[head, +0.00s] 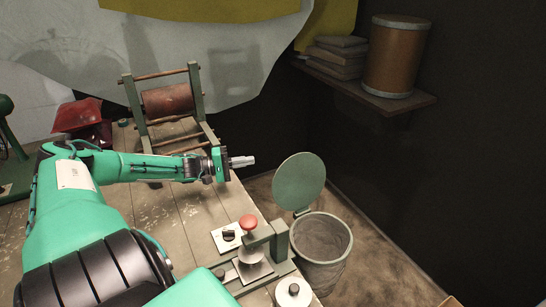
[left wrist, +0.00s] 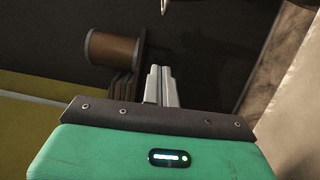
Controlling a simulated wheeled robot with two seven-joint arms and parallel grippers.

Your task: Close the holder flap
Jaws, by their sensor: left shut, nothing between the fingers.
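A green holder frame (head: 196,90) with wooden rods stands at the back of the wooden table in the head view and carries a brown roll (head: 168,102). A lower green bar with rods (head: 208,132) extends from it toward my left arm; I cannot tell whether this is the flap. My left gripper (head: 252,161) points right, in front and to the right of the holder, past the table's edge in the picture. Its fingers are together and empty, also in the left wrist view (left wrist: 161,84). My right gripper is not in view.
A bin (head: 324,262) with a round green lid (head: 299,181) standing open is beside the table. A red-knobbed press (head: 249,222) and a switch box (head: 228,237) sit near the table's right edge. A wall shelf (head: 392,102) holds a drum (head: 396,56).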

